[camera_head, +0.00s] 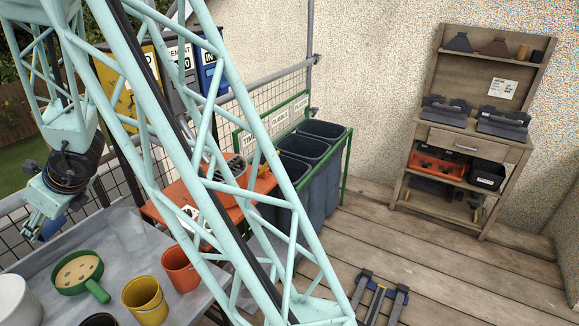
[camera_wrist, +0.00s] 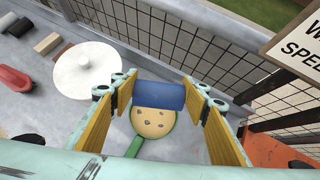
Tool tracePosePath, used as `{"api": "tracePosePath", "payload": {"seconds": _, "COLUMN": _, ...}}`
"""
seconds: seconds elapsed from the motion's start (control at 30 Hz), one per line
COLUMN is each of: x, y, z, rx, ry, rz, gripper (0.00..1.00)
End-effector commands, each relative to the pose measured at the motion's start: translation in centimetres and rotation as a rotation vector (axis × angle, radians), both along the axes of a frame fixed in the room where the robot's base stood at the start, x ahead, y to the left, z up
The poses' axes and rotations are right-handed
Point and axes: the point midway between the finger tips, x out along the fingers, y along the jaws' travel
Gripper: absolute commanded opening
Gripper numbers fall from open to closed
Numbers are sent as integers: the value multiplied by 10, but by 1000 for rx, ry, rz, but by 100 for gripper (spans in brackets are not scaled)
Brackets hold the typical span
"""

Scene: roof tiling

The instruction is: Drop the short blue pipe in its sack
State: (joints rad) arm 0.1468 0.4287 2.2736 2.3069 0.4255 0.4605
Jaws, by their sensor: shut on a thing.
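My gripper (camera_head: 40,222) is at the far left in the head view, above the grey worktop's left edge. It is shut on the short blue pipe (camera_wrist: 158,95), which lies crosswise between the yellow-padded fingers in the wrist view. A bit of the pipe (camera_head: 54,228) also shows blue beside the fingers in the head view. Three dark sacks, a near one (camera_head: 270,166), a middle one (camera_head: 301,148) and a far one (camera_head: 322,130), hang in a green frame. Small signs stand behind them, partly hidden by my arm. The sacks' insides look dark.
Beneath the pipe is a green pan (camera_head: 80,272) on the grey worktop (camera_head: 35,262), beside a yellow pot (camera_head: 145,300) and an orange pot (camera_head: 181,268). An orange table (camera_head: 160,208) lies between worktop and sacks. Mesh railing (camera_wrist: 230,65) runs behind. A wooden shelf (camera_head: 470,125) stands right.

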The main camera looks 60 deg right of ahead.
Motion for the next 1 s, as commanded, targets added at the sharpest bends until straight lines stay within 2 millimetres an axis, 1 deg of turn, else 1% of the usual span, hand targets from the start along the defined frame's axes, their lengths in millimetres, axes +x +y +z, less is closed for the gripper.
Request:
{"api": "tracePosePath", "payload": {"seconds": 0.03, "x": 0, "y": -7, "z": 0, "rx": -1, "ry": 0, "rz": -2, "gripper": 34}}
{"api": "tracePosePath", "payload": {"seconds": 0.2, "x": 1, "y": -30, "z": 0, "rx": -1, "ry": 0, "rz": -4, "gripper": 34}}
{"api": "tracePosePath", "payload": {"seconds": 0.4, "x": 0, "y": -52, "z": 0, "rx": 1, "ry": 0, "rz": -2, "gripper": 34}}
{"api": "tracePosePath", "payload": {"seconds": 0.6, "x": -1, "y": -59, "z": 0, "rx": 0, "ry": 1, "rz": -1, "gripper": 34}}
{"api": "tracePosePath", "payload": {"seconds": 1.0, "x": -1, "y": -59, "z": 0, "rx": 0, "ry": 1, "rz": -1, "gripper": 34}}
